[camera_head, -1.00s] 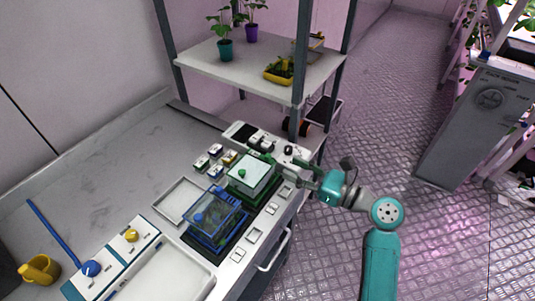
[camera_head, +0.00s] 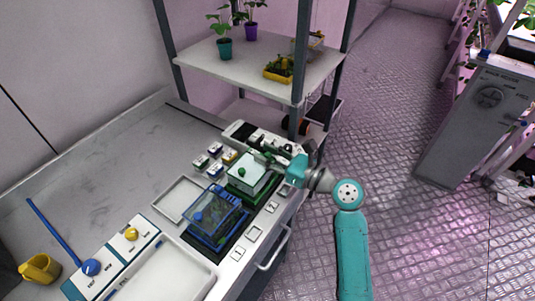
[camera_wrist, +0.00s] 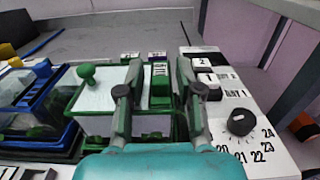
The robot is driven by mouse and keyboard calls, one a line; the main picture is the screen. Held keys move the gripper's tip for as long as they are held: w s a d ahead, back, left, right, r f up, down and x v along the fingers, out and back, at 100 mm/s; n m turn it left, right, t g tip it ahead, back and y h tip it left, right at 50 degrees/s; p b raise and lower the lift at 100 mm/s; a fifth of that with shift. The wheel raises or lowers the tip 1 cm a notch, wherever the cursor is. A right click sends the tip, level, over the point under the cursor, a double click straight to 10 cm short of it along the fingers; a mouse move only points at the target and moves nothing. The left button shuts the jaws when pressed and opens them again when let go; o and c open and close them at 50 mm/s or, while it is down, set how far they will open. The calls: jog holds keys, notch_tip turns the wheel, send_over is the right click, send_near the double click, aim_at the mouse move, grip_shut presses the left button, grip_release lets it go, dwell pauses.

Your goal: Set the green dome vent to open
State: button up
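The green dome (camera_head: 247,173) is a clear-lidded box with a green frame and a green knob, on the bench between the blue dome and the shelf. In the wrist view the dome (camera_wrist: 100,122) is left of centre, partly hidden by my gripper. A green vent piece (camera_wrist: 160,78) with a white marked label is at the dome's right end. My gripper (camera_wrist: 158,68) is open, with one finger on each side of the vent piece. Contact cannot be told. In the head view my gripper (camera_head: 268,156) is at the dome's far right side.
The blue dome (camera_head: 214,210) stands beside the green one. A white panel with a black dial (camera_wrist: 240,122) is close on the right. Small labelled blocks (camera_head: 215,160) lie behind the domes. A shelf post (camera_head: 300,60) rises behind my gripper.

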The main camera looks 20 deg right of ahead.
aim_at(265, 154)
grip_shut()
jog(key=shift+x, duration=1.9)
jog(key=shift+o, duration=1.7)
grip_release()
jog(key=shift+s, duration=0.1)
jog(key=v, duration=1.2)
jog(key=shift+d, duration=0.1)
